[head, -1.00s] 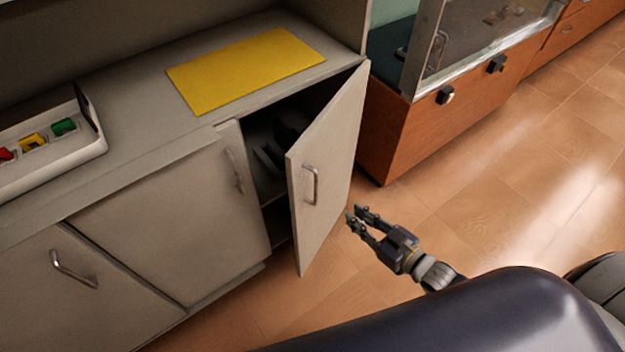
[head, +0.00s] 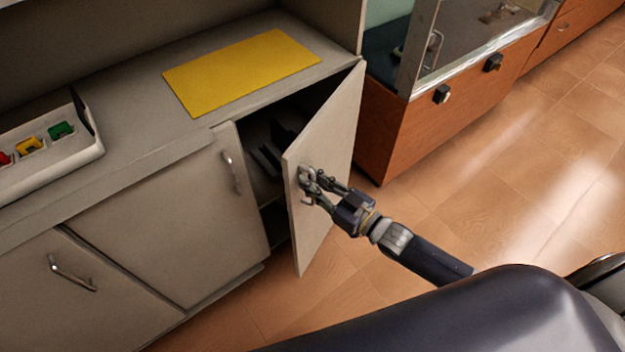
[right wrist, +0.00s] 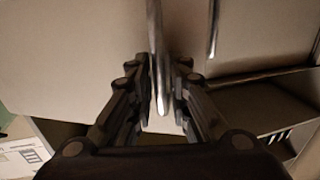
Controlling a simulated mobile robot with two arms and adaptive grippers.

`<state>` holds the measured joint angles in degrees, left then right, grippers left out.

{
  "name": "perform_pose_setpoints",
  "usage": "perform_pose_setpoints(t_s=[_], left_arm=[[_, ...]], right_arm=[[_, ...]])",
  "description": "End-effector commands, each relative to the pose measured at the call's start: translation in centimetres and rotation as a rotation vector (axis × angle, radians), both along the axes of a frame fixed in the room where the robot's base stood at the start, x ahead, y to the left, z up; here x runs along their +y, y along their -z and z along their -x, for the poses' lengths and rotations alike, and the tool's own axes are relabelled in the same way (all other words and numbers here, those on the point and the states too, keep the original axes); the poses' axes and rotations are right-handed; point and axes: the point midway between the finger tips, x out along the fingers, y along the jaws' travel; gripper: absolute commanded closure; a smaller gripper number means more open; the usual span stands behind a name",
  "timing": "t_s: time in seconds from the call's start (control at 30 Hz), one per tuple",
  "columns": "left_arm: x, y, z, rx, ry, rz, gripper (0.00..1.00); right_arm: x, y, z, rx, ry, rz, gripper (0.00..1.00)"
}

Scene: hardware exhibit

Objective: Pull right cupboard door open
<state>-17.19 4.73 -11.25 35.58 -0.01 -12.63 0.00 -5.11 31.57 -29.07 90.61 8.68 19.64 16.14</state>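The right cupboard door (head: 325,150) is pale grey and stands partly open, swung out from the cabinet, with a dark gap behind it. Its metal handle (head: 303,178) is near the free edge, partly hidden by my right gripper (head: 309,186). My right gripper is open at the handle. In the right wrist view the handle bar (right wrist: 158,70) runs between the two fingertips (right wrist: 159,82), with a narrow gap seeming to remain beside it. My left gripper is not in view.
The neighbouring door (head: 180,220) is shut. A yellow mat (head: 240,70) and a white tray (head: 85,155) with coloured pieces lie on the counter. A wood and glass display case (head: 420,130) stands right of the door. The floor (head: 470,215) in front is clear.

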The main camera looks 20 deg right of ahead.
Motion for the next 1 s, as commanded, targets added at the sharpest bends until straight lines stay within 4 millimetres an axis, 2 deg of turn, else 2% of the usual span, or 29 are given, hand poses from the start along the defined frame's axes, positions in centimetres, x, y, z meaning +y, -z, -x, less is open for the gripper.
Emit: perform_pose_setpoints(t_s=[0.3,0.4,0.67,0.87,1.0], left_arm=[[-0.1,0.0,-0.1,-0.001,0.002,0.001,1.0],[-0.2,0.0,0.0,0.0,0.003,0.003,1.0],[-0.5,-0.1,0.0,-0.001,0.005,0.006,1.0],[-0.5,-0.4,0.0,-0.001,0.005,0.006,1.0],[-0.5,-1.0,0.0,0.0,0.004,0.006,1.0]], right_arm=[[0.2,0.1,-0.3,0.001,0.0,0.001,0.83],[0.2,0.0,-0.3,0.001,0.0,0.001,1.0],[0.1,0.0,-0.2,0.001,0.0,0.001,1.0],[-1.2,0.0,1.0,0.003,-0.001,0.003,1.0],[-3.5,0.0,2.7,0.004,0.0,0.005,1.0]])
